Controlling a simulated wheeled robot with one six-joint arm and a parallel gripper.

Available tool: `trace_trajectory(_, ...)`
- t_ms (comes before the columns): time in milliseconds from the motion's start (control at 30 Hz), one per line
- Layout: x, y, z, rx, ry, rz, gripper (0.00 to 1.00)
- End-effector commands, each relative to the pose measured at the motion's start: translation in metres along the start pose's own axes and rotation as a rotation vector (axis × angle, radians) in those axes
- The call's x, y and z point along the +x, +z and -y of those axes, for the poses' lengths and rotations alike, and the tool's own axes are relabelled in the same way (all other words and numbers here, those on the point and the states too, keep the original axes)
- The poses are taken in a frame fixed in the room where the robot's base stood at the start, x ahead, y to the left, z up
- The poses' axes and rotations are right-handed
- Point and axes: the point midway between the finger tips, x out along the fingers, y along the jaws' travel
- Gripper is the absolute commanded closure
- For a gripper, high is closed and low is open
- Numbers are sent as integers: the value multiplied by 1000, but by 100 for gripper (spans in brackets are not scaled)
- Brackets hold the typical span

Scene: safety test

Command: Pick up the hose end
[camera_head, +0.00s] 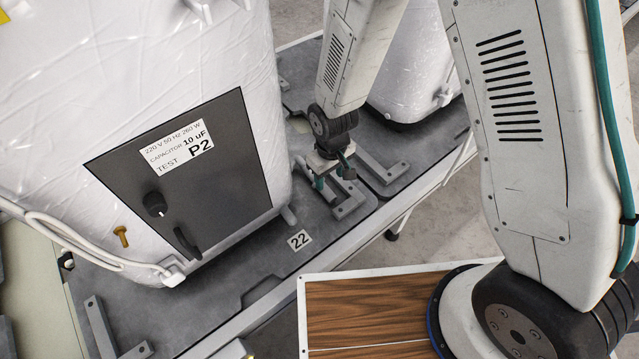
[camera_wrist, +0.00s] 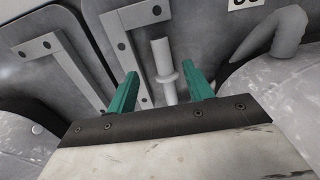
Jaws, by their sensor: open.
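My gripper (camera_head: 332,178) points down at the grey pallet between two white-wrapped machines. Its two teal fingers are apart and nothing is clamped. In the wrist view, my gripper (camera_wrist: 163,76) has a pale grey tube with a collar (camera_wrist: 161,58), which looks like the hose end, showing between the fingers. The tube does not visibly touch either finger; its depth relative to the fingertips is unclear. In the head view I cannot make this tube out behind the gripper.
A wrapped machine with a dark panel (camera_head: 225,150) labelled P2 stands left of my gripper; another wrapped machine (camera_head: 412,75) stands behind. L-shaped metal brackets (camera_head: 352,208) lie close by. A thick grey curved pipe (camera_wrist: 287,32) is at right in the wrist view. Plate 22 (camera_head: 299,239) lies in front.

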Motion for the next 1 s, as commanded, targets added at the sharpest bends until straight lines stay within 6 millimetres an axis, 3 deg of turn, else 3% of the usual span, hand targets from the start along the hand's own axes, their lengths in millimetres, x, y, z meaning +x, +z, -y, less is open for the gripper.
trace_trajectory(533,67,2,3,1,0,3,49)
trace_trajectory(867,74,1,3,1,0,1,49)
trace_trajectory(1000,74,1,3,1,0,1,88)
